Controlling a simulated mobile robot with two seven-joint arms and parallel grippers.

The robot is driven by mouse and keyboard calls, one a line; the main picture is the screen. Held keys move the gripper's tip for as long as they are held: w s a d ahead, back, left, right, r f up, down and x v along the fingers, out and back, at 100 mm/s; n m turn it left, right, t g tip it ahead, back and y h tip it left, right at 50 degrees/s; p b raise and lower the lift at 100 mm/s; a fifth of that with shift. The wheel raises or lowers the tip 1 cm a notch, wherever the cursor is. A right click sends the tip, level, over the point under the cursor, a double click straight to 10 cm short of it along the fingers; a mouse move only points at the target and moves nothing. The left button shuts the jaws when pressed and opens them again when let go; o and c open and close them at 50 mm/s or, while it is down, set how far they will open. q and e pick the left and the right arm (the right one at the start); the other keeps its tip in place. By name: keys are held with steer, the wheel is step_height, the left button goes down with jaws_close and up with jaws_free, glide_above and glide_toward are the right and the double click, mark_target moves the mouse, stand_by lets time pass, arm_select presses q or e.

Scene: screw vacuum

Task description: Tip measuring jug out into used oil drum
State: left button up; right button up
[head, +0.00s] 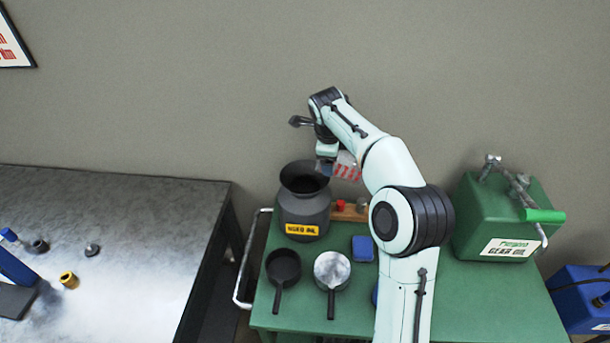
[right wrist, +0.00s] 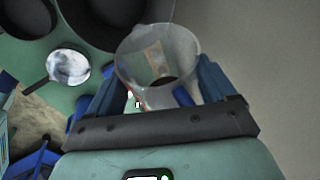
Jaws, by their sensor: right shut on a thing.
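The used oil drum (head: 305,217) is a dark grey, wide-mouthed vessel with a yellow label, upright on the green cart top. My right gripper (head: 328,168) is shut on the measuring jug (head: 348,172), a clear vessel with red markings, and holds it above the cart at the drum's right rim. In the right wrist view, the clear jug (right wrist: 158,50) sits between the blue fingers, with a dark patch inside. The drum (right wrist: 105,15) shows behind it. I cannot tell the jug's exact tilt or whether it touches the drum. My left gripper is not visible.
A black pan (head: 284,266) and a silver-topped pan (head: 332,270) lie in front of the drum. A blue block (head: 362,248) is beside them. A green gear oil can (head: 500,220) stands right. A metal table (head: 140,240) with small parts is left.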

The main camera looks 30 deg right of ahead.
mark_target(318, 168)
steer(key=shift+w+a, duration=0.25)
steer(key=shift+a, duration=0.05)
steer(key=shift+w+a+r+g+h, duration=0.2)
steer(key=shift+w+g+h, duration=0.1)
steer(key=shift+h, duration=0.1)
steer(key=shift+a, duration=0.2)
steer(key=shift+w+a+r+h, duration=0.1)
steer(key=shift+w+a+h, duration=0.1)
steer(key=shift+w+h, duration=0.1)
steer(key=shift+g, duration=0.3)
steer(key=shift+w+a+f+n+g+h, duration=0.3)
steer(key=shift+a+f+g+h, duration=0.1)
steer(key=shift+f+h, duration=0.15)
steer(key=shift+w+a, duration=0.1)
steer(key=shift+h, duration=0.25)
